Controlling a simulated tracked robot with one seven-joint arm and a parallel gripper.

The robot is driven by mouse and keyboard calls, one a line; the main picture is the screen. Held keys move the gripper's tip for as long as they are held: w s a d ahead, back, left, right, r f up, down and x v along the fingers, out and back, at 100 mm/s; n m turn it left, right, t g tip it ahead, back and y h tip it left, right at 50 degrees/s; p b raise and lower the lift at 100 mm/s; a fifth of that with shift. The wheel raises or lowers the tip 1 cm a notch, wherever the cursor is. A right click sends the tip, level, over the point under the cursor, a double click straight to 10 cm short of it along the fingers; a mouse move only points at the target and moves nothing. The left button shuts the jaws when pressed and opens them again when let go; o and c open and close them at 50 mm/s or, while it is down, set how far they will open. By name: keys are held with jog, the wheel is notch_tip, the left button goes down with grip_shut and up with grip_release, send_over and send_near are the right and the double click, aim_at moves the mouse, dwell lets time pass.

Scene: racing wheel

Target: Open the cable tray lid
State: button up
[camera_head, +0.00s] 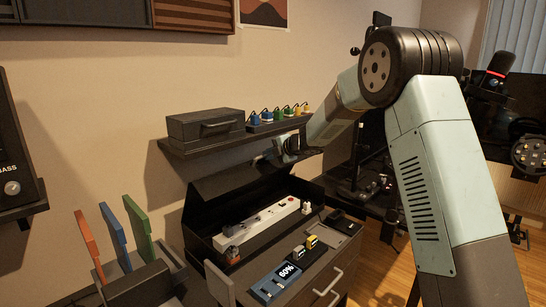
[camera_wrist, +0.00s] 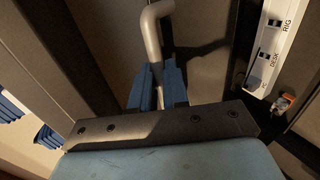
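The cable tray (camera_head: 208,240) is a long dark box below the wall shelf. Its dark lid (camera_head: 236,180) stands raised and tilted at the back, so the inside shows. A white power strip (camera_head: 262,222) lies inside; it also shows at the upper right of the wrist view (camera_wrist: 281,35). My gripper (camera_head: 285,151) is at the upper right edge of the lid; its fingertips are hard to make out there. In the wrist view, my blue fingers (camera_wrist: 158,88) close on both sides of a bent grey handle (camera_wrist: 152,32) on a dark panel.
A shelf (camera_head: 190,147) above the tray bears a dark case (camera_head: 206,125) and several coloured plugs (camera_head: 279,113), close to my gripper. A drawer cabinet (camera_head: 325,270) with a tablet (camera_head: 275,282) stands in front. Coloured upright panels (camera_head: 113,237) stand at left.

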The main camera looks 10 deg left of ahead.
jog(key=o, duration=0.5)
jog(key=shift+c, duration=0.2)
jog(key=v, duration=1.3)
jog(key=shift+s+d+r, duration=0.15)
jog(key=shift+s+d, duration=0.1)
